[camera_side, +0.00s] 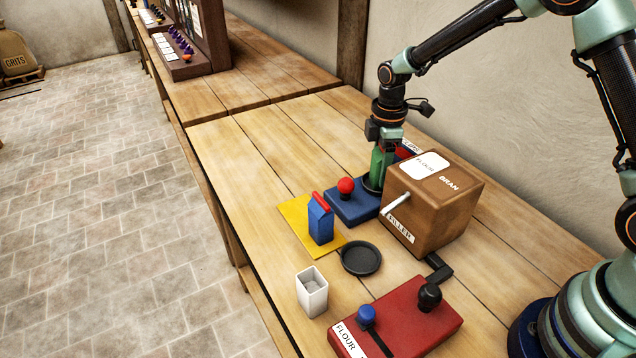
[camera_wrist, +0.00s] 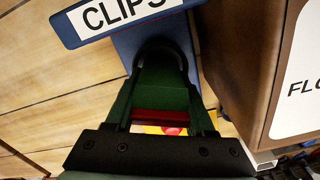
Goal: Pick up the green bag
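The green bag (camera_wrist: 165,92) stands between the two fingers of my gripper in the wrist view, with a red clip (camera_wrist: 160,122) across its top. In the side view the green bag (camera_side: 377,169) stands upright at the blue clip station (camera_side: 349,207), and the brown box partly hides it. My gripper (camera_side: 386,152) points straight down over it. In the wrist view the fingers of my gripper (camera_wrist: 164,98) lie along both sides of the bag, with little or no gap. Whether they press on it I cannot tell.
The brown filler box (camera_side: 440,213) stands close on the right. In front are a blue bag (camera_side: 320,225) on a yellow mat (camera_side: 294,213), a black dish (camera_side: 361,258), a white cup (camera_side: 311,296) and a red station (camera_side: 415,318).

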